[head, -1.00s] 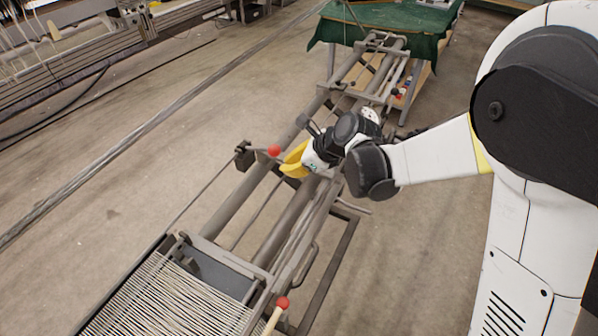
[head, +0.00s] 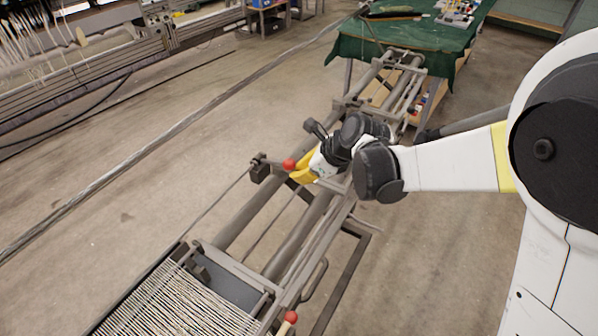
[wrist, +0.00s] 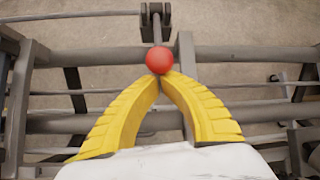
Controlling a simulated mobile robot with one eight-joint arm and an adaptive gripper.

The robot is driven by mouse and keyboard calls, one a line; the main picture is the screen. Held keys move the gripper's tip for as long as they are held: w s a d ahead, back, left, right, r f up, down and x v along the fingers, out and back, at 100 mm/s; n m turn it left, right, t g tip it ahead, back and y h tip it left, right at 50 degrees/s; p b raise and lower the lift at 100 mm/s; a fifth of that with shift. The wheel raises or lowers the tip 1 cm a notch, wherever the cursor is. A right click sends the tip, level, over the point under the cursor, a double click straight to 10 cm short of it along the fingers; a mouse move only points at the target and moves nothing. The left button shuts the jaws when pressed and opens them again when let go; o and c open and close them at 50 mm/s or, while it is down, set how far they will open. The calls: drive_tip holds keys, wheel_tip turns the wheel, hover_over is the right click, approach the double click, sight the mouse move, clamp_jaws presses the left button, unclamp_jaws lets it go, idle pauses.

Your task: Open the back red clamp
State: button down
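The back red clamp shows as a red ball knob (head: 289,165) in the head view, on a lever at the far left part of the metal frame. In the wrist view the red knob (wrist: 159,61) sits at the upper middle, with its short stem running up to a grey bracket (wrist: 155,18). My gripper (head: 299,175) has yellow fingers, which also show in the wrist view (wrist: 161,78). Their tips come together right at the near side of the knob and appear to touch it. The knob is not seen between the fingers.
A second red knob (head: 291,317) on a wooden handle stands at the front by the white warp threads (head: 175,305). Grey rollers and bars (wrist: 250,54) run across beneath my gripper. A green-covered table (head: 410,35) stands behind. Bare floor lies left of the frame.

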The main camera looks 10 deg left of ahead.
drive_tip(key=shift+r, duration=0.25)
drive_tip(key=a+r+h+p, duration=0.1)
drive_tip(key=r+h+p, duration=0.1)
drive_tip(key=p, duration=0.1)
drive_tip(key=w+a+r+g+h+p, duration=0.1)
drive_tip(key=a+r+h+p, duration=0.1)
drive_tip(key=r+h+p, duration=0.1)
drive_tip(key=a+r+g+h+p, duration=0.1)
drive_tip(key=r+h+p, duration=0.1)
drive_tip(key=r+p, duration=0.1)
drive_tip(key=shift+w+a+h+p, duration=0.15)
drive_tip(key=shift+a+h+p, duration=0.05)
drive_tip(key=shift+h+p, duration=0.2)
drive_tip(key=w+a+r+p, duration=0.2)
drive_tip(key=a+r+p, duration=0.1)
drive_tip(key=a, duration=0.4)
drive_tip(key=shift+w+a+g, duration=0.2)
drive_tip(key=shift+g, duration=0.1)
